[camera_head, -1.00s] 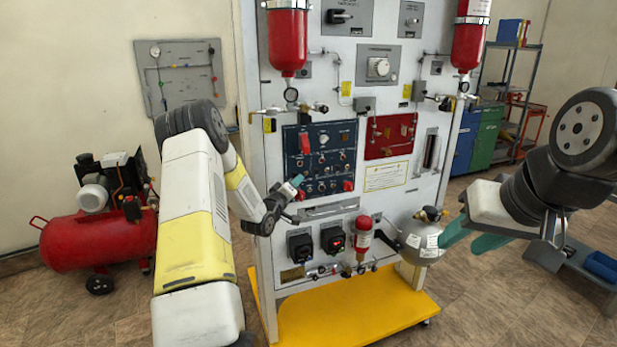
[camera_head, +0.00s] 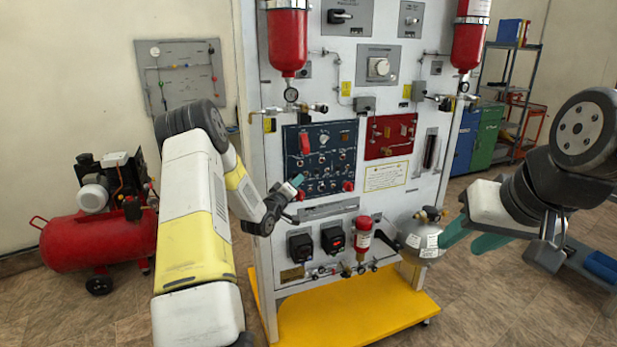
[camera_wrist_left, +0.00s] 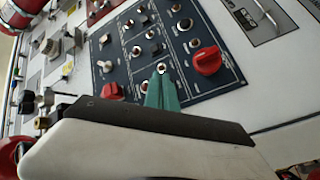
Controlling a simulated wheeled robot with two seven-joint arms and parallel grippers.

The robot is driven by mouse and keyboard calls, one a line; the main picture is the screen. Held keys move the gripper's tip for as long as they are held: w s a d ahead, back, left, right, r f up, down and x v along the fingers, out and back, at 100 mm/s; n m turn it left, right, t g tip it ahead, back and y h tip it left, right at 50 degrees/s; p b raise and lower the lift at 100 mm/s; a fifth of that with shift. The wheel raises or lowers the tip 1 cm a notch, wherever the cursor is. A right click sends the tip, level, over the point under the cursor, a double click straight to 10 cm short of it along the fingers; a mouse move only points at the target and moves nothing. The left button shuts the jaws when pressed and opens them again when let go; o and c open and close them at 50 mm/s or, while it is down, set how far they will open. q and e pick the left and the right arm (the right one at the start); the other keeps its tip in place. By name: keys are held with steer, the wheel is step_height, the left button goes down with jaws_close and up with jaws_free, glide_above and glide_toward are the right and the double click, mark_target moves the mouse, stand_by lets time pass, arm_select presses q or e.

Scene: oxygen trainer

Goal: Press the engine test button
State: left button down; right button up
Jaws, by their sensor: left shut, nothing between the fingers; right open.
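The dark blue control panel (camera_head: 334,141) is on the front of the white trainer cabinet. It carries several small switches and buttons, with a red knob (camera_head: 348,186) at its lower right; I cannot read which is the engine test button. My left gripper (camera_head: 298,180) is shut and empty at the panel's lower left. In the left wrist view its green fingertips (camera_wrist_left: 162,72) are together in front of a small round metal-rimmed control (camera_wrist_left: 161,68). I cannot tell whether they touch it. My right gripper (camera_head: 470,232) is open and empty, to the right near the grey round tank.
A red panel (camera_head: 390,135) and a yellow-edged label plate (camera_head: 386,176) are right of the blue panel. Black boxes (camera_head: 333,240), a small red cylinder (camera_head: 363,232) and the grey tank (camera_head: 421,236) sit below. A red compressor (camera_head: 98,239) stands on the floor at the left.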

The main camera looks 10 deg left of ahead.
arm_select(q)
steer(key=shift+w+a, duration=0.1)
steer(key=shift+w+a, duration=0.15)
steer(key=shift+w, duration=0.1)
steer(key=shift+w+a, duration=0.2)
steer(key=shift+w, duration=0.1)
stand_by(1.0)
steer(key=shift+s+d, duration=0.4)
steer(key=shift+s, duration=0.3)
steer(key=shift+s+d, duration=0.7)
steer(key=shift+s, duration=0.35)
steer(key=shift+s+d, duration=0.7)
steer(key=shift+s, duration=0.3)
